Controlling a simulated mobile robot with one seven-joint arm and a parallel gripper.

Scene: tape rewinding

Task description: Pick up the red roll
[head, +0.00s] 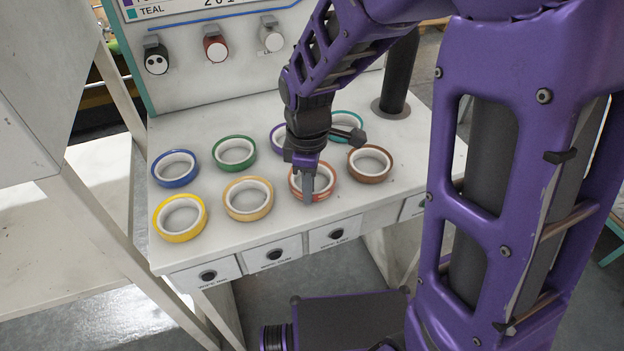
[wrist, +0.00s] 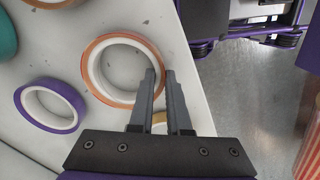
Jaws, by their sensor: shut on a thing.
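The red roll (head: 326,192) is an orange-red ring of tape with a white core. The roll appears to rest on the tabletop; any lift is too small to tell.
Close by lie a tan roll (head: 247,214), a brown roll (head: 370,179), a purple roll (head: 277,138) and a teal roll (head: 357,122). Yellow (head: 180,237), blue (head: 175,183) and green (head: 234,166) rolls lie further left. A dark post (head: 400,75) stands at the back right.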

